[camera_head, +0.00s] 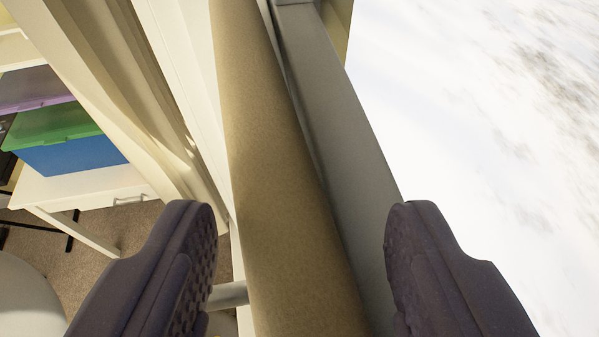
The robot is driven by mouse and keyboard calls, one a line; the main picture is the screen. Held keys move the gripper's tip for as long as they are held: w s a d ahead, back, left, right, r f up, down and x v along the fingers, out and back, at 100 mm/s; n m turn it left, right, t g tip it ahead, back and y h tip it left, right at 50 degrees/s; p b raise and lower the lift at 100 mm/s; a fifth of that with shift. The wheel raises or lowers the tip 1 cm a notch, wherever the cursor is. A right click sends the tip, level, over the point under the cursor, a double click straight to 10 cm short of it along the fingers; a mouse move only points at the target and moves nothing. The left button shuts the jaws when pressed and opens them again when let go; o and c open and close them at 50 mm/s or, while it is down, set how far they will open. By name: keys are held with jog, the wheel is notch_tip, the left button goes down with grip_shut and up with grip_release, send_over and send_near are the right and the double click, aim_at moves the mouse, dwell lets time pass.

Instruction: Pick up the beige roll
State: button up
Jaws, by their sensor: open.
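The beige roll (275,160) is a long brown-beige cylinder. It runs from the top of the view down to the bottom edge, slightly tilted, and lies along a grey frame rail on its right. My gripper (302,225) is open, with one dark padded finger on each side of the roll's lower part. Gaps show between the fingers and the roll, so neither finger appears to touch it. The roll's lower end is out of view.
The grey rail (340,140) stands close along the roll's right side, with a bright white area beyond. A beige curtain (125,70) hangs left. A white desk (85,187) holds a blue box with a green lid (70,150). A pale rounded object (28,300) sits lower left.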

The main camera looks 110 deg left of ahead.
jog(key=shift+s+a+f, duration=0.2)
jog(key=shift+a, duration=0.2)
jog(key=c, duration=0.9)
jog(key=shift+d, duration=0.1)
